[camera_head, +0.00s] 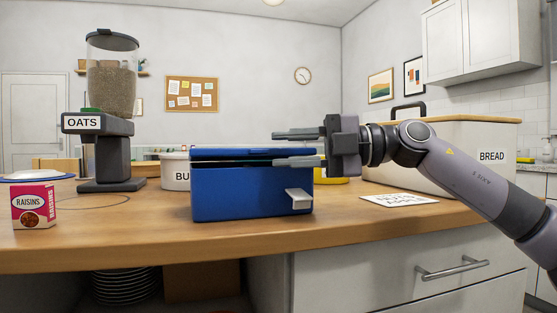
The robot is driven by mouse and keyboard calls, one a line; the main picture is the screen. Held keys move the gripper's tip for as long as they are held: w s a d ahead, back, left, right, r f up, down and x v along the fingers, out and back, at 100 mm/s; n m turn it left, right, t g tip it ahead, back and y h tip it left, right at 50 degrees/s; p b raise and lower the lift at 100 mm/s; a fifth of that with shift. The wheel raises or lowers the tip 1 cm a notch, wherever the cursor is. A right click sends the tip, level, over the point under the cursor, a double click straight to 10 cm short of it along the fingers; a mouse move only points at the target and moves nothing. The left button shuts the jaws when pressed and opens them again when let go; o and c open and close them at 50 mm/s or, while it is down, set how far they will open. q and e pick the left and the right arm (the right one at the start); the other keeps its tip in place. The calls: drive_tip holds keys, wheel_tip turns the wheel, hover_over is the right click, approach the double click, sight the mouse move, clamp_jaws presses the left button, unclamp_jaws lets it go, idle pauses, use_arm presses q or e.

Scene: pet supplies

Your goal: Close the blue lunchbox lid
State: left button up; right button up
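The blue lunchbox (240,198) stands on the wooden counter in the middle of the head view. Its blue lid (228,153) is low over the box, with a dark gap showing under its front edge. A pale latch (298,199) sticks out from the front right. My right gripper (274,147) comes in from the right at lid height with its fingers apart, one above the other. The upper finger is above the lid; the lower one overlaps the lid's front right edge. I cannot tell whether it touches. My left gripper is not in view.
An oats dispenser (108,150) and a raisins box (34,208) stand to the left. A white tub (175,172) is behind the lunchbox. A bread bin (440,150) and a paper card (398,200) are at the right. The counter front left of the lunchbox is clear.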

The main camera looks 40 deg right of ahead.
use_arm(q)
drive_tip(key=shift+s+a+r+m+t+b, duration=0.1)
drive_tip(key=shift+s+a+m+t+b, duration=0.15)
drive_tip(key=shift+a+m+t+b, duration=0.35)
use_arm(e)
drive_tip(key=shift+v, duration=2.45)
